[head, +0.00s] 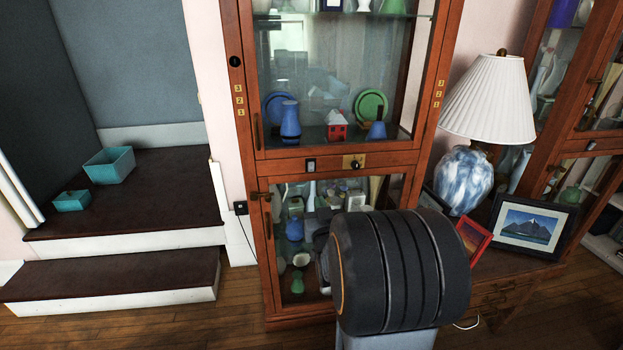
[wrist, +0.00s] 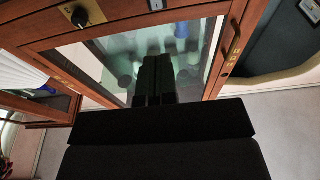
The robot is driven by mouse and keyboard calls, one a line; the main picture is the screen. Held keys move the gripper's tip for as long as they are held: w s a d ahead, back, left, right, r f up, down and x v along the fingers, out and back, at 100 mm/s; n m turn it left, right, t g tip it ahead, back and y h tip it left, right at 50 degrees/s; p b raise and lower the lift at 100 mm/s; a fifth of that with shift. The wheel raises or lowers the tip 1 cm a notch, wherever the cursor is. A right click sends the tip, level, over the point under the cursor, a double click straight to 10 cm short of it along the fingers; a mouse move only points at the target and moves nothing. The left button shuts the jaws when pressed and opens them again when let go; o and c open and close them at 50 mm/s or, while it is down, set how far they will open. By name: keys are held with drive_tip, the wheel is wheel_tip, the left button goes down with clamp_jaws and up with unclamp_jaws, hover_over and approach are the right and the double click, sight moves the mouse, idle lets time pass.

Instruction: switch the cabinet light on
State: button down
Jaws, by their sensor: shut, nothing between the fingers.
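The tall wooden cabinet (head: 335,157) has a crossbar between its upper and lower glass doors. In the wrist view, which is turned upside down, the knob (wrist: 80,16) is at top left and the switch (wrist: 156,4) is at the top edge. My gripper (wrist: 153,62) is shut and empty, in front of the glass and apart from both controls. In the head view my arm hides most of it. The switch's setting is too small to read.
A lamp (head: 488,105) with a white shade, a red frame (head: 473,239) and a black-framed mountain picture (head: 527,224) stand right of the cabinet. Dark steps (head: 130,190) with two teal boxes are at left. Wooden floor (head: 245,290) is clear in front of them.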

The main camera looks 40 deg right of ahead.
drive_tip(key=shift+s+d, duration=0.1)
idle(0.3)
drive_tip(key=p, duration=0.4)
approach(311, 164)
drive_tip(key=x, duration=0.7)
drive_tip(key=shift+w, duration=0.3)
drive_tip(key=shift+d, duration=0.1)
